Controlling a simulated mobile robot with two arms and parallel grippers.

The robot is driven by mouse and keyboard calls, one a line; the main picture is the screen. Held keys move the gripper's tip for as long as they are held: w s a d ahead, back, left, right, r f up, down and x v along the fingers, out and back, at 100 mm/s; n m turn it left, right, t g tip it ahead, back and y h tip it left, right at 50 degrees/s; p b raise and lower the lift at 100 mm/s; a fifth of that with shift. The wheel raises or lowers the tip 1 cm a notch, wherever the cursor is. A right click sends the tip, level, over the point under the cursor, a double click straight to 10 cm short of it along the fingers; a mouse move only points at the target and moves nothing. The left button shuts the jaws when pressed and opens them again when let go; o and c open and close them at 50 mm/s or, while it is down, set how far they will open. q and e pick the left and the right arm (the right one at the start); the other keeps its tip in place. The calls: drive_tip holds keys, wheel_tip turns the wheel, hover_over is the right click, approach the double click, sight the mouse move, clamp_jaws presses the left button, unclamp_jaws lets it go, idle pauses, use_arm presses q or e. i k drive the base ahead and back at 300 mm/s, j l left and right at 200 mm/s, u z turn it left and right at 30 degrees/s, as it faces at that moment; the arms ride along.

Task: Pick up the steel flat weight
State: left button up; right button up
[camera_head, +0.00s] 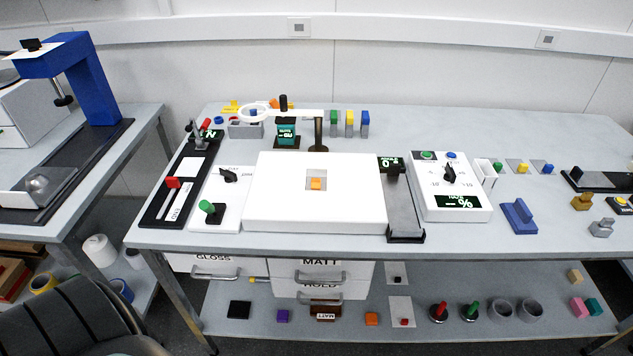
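A small silver-grey metallic piece (601,228) sits near the right front of the main table. It looks like the steel flat weight, though it is too small to be certain. A similar brass-coloured piece (582,202) sits just behind it and to its left, with a gap between them. Neither of my grippers shows in the head view, so nothing is seen touching the grey piece.
A blue block with an upright grip (519,216) stands left of the metal pieces. A black-based device (600,180) lies behind them. A white control box (450,190) and a large white box (314,205) stand further left. Bare table (545,228) lies around the grey piece's left.

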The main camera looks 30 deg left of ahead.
sight(603, 228)
drive_tip(key=u, duration=0.25)
drive_tip(key=l+u, duration=0.95)
drive_tip(key=i+j, duration=0.05)
drive_tip(key=j, duration=0.05)
